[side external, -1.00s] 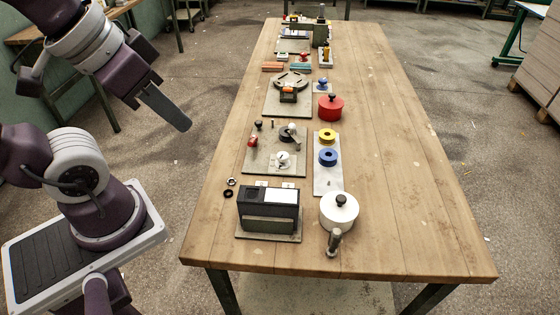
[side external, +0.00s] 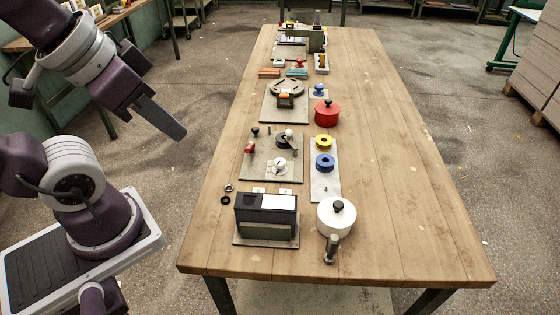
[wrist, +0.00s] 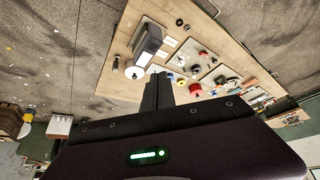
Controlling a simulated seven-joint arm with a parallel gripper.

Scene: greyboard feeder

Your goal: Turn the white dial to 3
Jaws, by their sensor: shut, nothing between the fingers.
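The white dial (side external: 281,166) sits on a grey board (side external: 258,173) in the middle of the near half of the table, with a dark pointer mark on its face. Its numbers are too small to read. My gripper (side external: 178,132) is shut and empty, held in the air left of the table and well apart from the dial. In the wrist view my gripper's fingers (wrist: 157,92) are together, with the table beyond them. The dial is too small to make out surely in the wrist view.
The same board carries a red-knobbed lever (side external: 250,147) and a black round part (side external: 285,141). A black-and-white box (side external: 266,209) stands in front of it. A white lidded pot (side external: 337,217) and blue ring (side external: 325,162) are to the right. The table's right side is clear.

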